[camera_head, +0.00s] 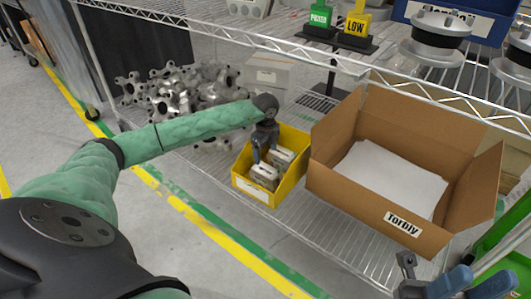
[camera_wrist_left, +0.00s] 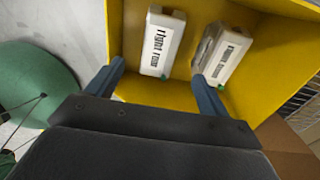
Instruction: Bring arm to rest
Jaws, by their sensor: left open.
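My left gripper (camera_head: 266,158) reaches down into a yellow bin (camera_head: 240,184) on the wire shelf. In the left wrist view its two blue fingers (camera_wrist_left: 158,72) are spread apart with nothing between their tips. Two pale labelled parts lie in the bin: one (camera_wrist_left: 162,42) shows ahead of the gap between the fingers, the other (camera_wrist_left: 226,55) is partly covered by the right finger. Whether a finger touches a part I cannot tell. My right gripper (camera_head: 462,282) is at the bottom right of the head view, cut by the frame; its opening is unclear.
An open cardboard box (camera_head: 345,190) with a white sheet inside stands right of the yellow bin. Metal castings (camera_head: 185,95) are piled to the left, and a grey box (camera_head: 270,72) is behind. An upper wire shelf (camera_head: 225,22) carries signs and round parts.

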